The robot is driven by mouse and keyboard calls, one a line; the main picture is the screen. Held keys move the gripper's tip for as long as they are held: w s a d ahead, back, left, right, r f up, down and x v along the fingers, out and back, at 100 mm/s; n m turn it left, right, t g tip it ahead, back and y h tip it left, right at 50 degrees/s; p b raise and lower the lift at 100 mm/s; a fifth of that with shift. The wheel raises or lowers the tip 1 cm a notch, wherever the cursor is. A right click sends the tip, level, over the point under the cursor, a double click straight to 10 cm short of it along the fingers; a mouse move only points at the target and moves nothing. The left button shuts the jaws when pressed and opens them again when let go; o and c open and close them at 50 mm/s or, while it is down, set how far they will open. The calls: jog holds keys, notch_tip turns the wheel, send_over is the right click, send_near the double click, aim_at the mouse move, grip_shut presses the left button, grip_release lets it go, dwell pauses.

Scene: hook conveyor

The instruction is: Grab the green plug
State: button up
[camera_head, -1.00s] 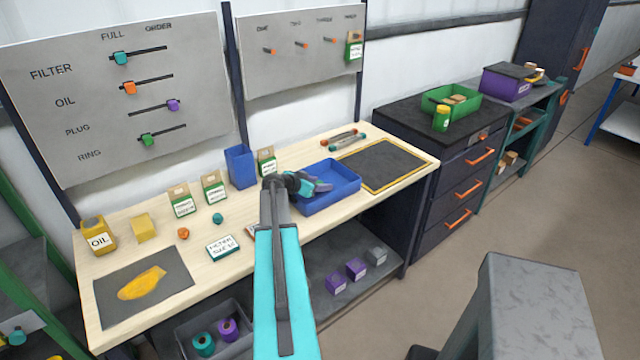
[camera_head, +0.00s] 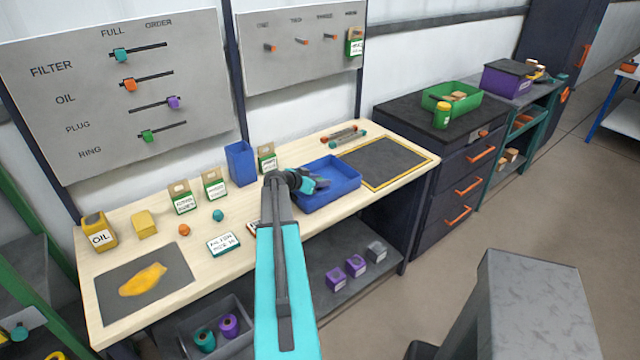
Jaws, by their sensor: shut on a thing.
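My gripper (camera_head: 312,183) is at the left part of the blue tray (camera_head: 338,195), low over it. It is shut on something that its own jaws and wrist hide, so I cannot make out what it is. I see no clearly marked green plug. A small teal-green round piece (camera_head: 218,215) and a small orange one (camera_head: 184,230) stand on the wooden bench, left of my arm and well apart from the gripper.
The bench (camera_head: 230,262) also holds an oil can (camera_head: 97,231), a yellow block (camera_head: 144,224), labelled boxes (camera_head: 214,184) and a blue bin (camera_head: 241,163). A dark mat (camera_head: 385,163) lies right of the tray. A green crate (camera_head: 452,98) stands on the cabinet.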

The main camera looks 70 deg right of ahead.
jog(key=shift+r, duration=0.2)
jog(key=shift+r+b, duration=1.8)
jog(key=shift+r, duration=3.05)
